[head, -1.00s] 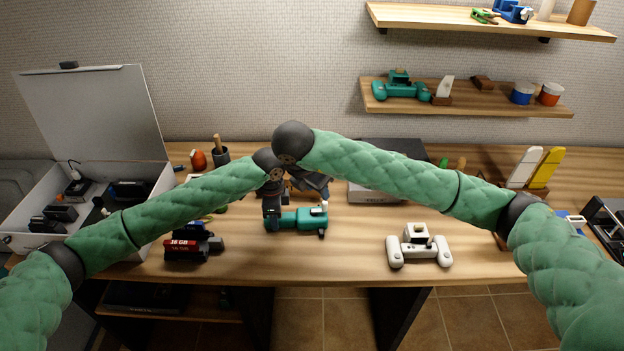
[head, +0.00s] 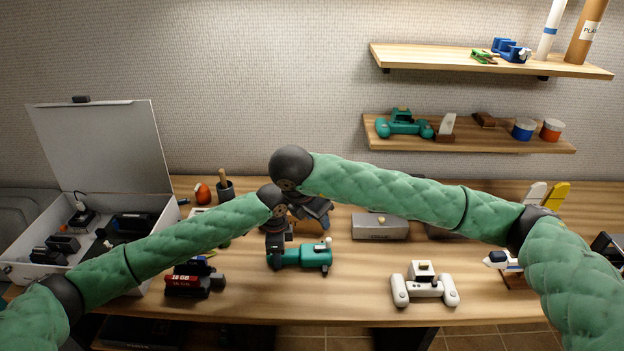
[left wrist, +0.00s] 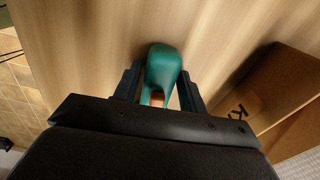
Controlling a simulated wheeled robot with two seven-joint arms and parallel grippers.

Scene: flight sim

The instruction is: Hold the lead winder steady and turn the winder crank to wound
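The lead winder (head: 303,256) is a teal block lying on the wooden table in front of me, with a pale knob (head: 328,241) at its right end. My left gripper (head: 275,250) is at its left end, pointing down. In the left wrist view, the winder's teal end (left wrist: 163,68) sits between the fingers of my left gripper (left wrist: 160,88), which look closed around it. My right gripper (head: 318,212) is dark and hangs above and behind the winder. Its fingertips are not clear, so I cannot tell whether they are open.
A white twin-barrelled device (head: 424,288) stands to the right and a red-labelled block (head: 192,281) to the left. An open white case (head: 35,262) is at far left. A grey box (head: 380,226) and a brown box (left wrist: 275,95) are near. Bare table lies right of the winder.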

